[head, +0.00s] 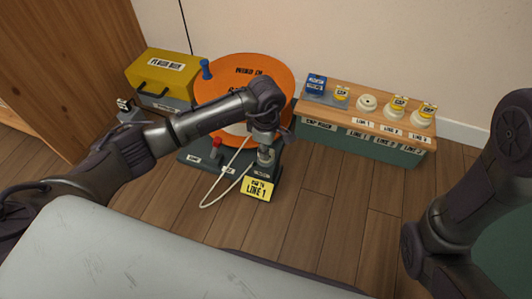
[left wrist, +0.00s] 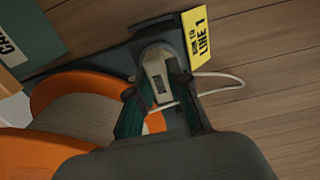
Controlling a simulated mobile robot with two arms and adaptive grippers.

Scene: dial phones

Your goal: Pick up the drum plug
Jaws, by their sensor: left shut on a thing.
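The drum plug (head: 265,157) is a pale, grey-white piece low in front of the orange cable drum (head: 277,72), behind a yellow "LINE 1" sign (head: 259,189). My left gripper (head: 267,146) points down over it. In the left wrist view the plug (left wrist: 156,75) sits between the two fingers of the left gripper (left wrist: 160,106), which are shut on it. It appears still at its dark holder. A white cord (head: 222,182) loops from this area over the floor. The right gripper is out of view; only my right arm shows.
A long wooden-topped bench (head: 352,110) at right bears several white round sockets with yellow tags and a blue box (head: 316,84). A yellow toolbox (head: 162,74) stands at back left. A red knob (head: 216,144) rises beside the plug. Wooden floor right of the sign is clear.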

